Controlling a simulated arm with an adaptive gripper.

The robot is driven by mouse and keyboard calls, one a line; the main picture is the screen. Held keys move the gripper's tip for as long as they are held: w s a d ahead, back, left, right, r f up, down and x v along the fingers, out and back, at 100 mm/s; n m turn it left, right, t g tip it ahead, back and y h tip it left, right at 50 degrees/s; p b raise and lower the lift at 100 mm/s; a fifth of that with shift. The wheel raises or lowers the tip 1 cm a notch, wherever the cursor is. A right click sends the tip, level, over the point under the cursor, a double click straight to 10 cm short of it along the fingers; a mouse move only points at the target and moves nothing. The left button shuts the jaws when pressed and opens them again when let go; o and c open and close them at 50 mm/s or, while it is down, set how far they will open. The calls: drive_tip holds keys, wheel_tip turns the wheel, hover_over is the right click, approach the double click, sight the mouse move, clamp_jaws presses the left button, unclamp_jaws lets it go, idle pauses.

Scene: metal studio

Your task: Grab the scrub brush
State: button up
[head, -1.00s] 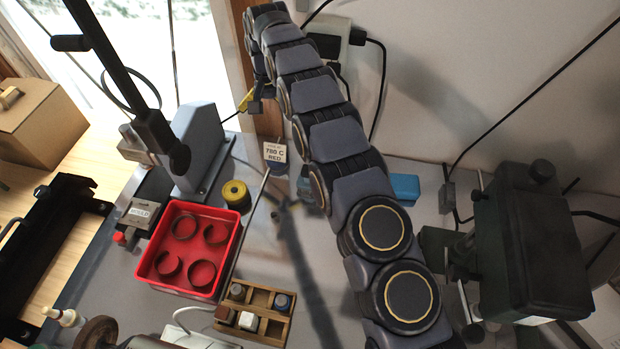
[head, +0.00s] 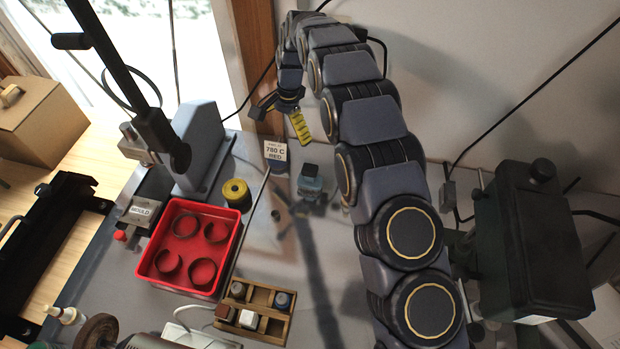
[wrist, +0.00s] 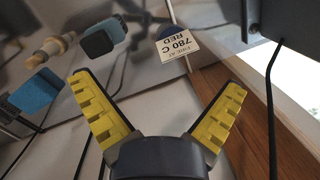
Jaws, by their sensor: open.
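My gripper (head: 281,124) hangs near the window post at the back of the bench. In the wrist view its yellow ridged fingers (wrist: 157,84) are spread wide with nothing between them. A tan, turned wooden-looking piece (wrist: 50,47) lies at upper left of the wrist view, beyond the left finger and apart from it. It may be the scrub brush, but no bristles show and I cannot tell for sure. It is not clear in the head view, where my arm covers part of the bench.
A blue jar (head: 310,182) with a dark cap and a 780 C RED label (head: 275,151) stand near the gripper. A blue block (wrist: 36,91) lies left. A red tray (head: 163,231) of rings, a yellow spool (head: 236,192) and a wooden rack (head: 270,313) are further forward.

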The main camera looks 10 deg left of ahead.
sight(308, 180)
drive_tip(key=s+d+f+m, duration=0.1)
drive_tip(key=d+m, duration=0.1)
drive_tip(key=m, duration=0.1)
drive_tip(key=s+d+f+m+y, duration=0.1)
drive_tip(key=d+f+m, duration=0.1)
drive_tip(key=d+m, duration=0.1)
drive_tip(key=s+d+f+m, duration=0.1)
drive_tip(key=d+m, duration=0.1)
drive_tip(key=m, duration=0.1)
drive_tip(key=shift+s+d+f, duration=0.1)
drive_tip(key=shift+d+f, duration=0.05)
drive_tip(key=shift+f, duration=0.15)
drive_tip(key=shift+s+d+f+m, duration=0.15)
drive_tip(key=shift+d+f+m, duration=0.05)
drive_tip(key=shift+m, duration=0.4)
drive_tip(key=shift+f+y, duration=0.25)
drive_tip(key=shift+y, duration=0.05)
drive_tip(key=x, duration=0.7)
drive_tip(key=shift+d+f, duration=0.25)
drive_tip(key=shift+f, duration=0.05)
drive_tip(key=c, duration=1.2)
